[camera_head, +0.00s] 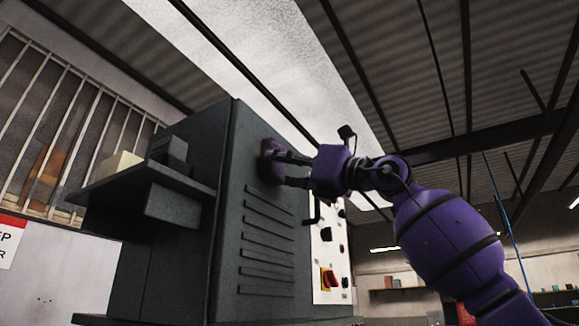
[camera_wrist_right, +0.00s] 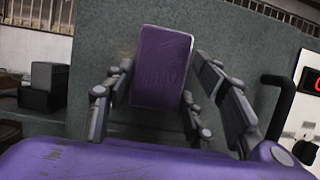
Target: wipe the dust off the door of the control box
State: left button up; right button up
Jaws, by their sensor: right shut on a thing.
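The dark grey cabinet (camera_head: 226,240), which looks like the control box, stands in the middle of the head view, with a louvred face towards my right arm. My right gripper (camera_head: 285,170) is at the upper part of that face. It is shut on a purple block-like pad (camera_wrist_right: 162,66), which also shows at the fingertips in the head view (camera_head: 271,162). The pad is at or very near the grey surface (camera_wrist_right: 105,35); contact cannot be told for sure. Dust does not show clearly. My left gripper is not in view.
A white panel (camera_head: 325,235) with a red-and-yellow switch (camera_head: 329,279) and black knobs is right of the louvred face. A black handle (camera_wrist_right: 280,105) stands out near the gripper.

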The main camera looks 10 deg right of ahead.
jog(key=shift+s+a, duration=2.35)
jog(key=shift+a, duration=0.1)
jog(key=w+d, duration=0.8)
jog(key=shift+d, duration=0.1)
jog(key=shift+s+a, duration=3.95)
jog(key=shift+a, duration=0.15)
jog(key=shift+s+d, duration=2.1)
